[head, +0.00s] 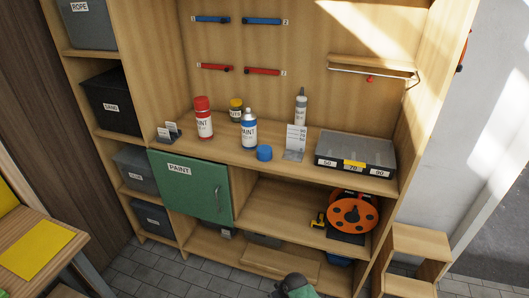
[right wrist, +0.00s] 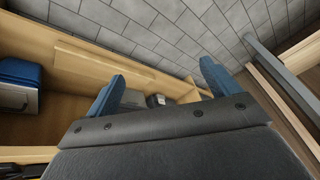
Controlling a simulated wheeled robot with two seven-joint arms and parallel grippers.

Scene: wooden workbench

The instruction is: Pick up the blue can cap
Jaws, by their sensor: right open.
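The blue can cap (head: 264,153) sits on the wooden worktop, just right of the blue paint can (head: 249,132) and apart from it. The can stands upright, with a white label and a bare silver top. My right gripper (right wrist: 161,84) shows in the right wrist view with its two blue fingers spread wide and nothing between them. It faces the tiled floor and low shelving, and the cap is not in that view. My left gripper is not in view.
A red paint can (head: 204,120), a yellow-topped can (head: 236,110) and a white bottle (head: 301,106) stand nearby. A stepped number sign (head: 295,143) is right of the cap, then a grey organiser case (head: 356,148). Worktop in front of the cap is clear. A green cabinet door (head: 191,187) is below.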

